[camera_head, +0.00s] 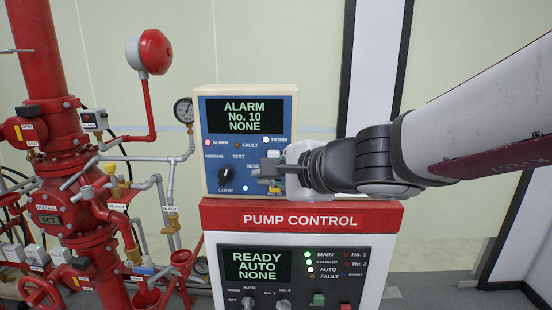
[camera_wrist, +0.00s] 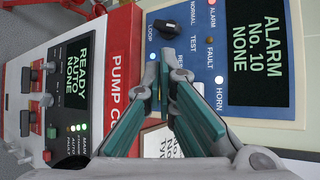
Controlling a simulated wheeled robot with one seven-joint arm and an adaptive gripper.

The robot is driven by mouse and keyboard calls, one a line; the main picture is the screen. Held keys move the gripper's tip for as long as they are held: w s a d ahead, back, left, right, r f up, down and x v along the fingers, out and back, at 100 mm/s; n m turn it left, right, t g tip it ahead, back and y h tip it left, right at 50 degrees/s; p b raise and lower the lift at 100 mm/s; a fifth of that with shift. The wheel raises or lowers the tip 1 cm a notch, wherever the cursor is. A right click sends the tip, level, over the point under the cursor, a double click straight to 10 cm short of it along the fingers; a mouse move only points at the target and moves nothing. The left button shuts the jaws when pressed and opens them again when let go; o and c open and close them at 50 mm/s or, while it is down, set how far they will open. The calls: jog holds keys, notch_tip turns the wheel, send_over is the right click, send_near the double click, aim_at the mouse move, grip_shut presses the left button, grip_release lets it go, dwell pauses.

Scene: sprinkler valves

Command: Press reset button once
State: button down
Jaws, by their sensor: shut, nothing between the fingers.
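The blue alarm panel (camera_head: 222,150) stands on top of the red and white pump control cabinet. Its screen (camera_head: 245,115) reads "ALARM No. 10 NONE". A partly covered label starting "RESE" (camera_head: 253,166) is at the panel's lower right. The button belonging to it is hidden behind my gripper. My gripper (camera_head: 266,172) is shut and empty in front of this area. In the wrist view, its fingertips (camera_wrist: 166,62) overlap the panel beside the partly covered label (camera_wrist: 180,68). I cannot tell whether they touch the panel.
A black knob (camera_head: 227,172) sits left of my gripper, and a small lit light (camera_head: 246,188) is below it. The pump control cabinet (camera_head: 304,217) is beneath, with knobs and buttons. Red pipes and valves (camera_head: 70,190) with a gauge (camera_head: 184,110) stand at left.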

jog(key=w, duration=0.7)
jog(key=shift+d, duration=0.15)
dwell(1.3)
jog(key=shift+w+b, duration=0.3)
jog(key=shift+w, duration=0.05)
jog(key=shift+w, duration=0.9)
dwell(1.0)
jog(key=shift+s, duration=0.1)
jog(key=shift+s+b, duration=0.35)
jog(key=shift+s, duration=0.85)
jog(key=shift+s, duration=2.5)
jog(key=shift+s, duration=0.1)
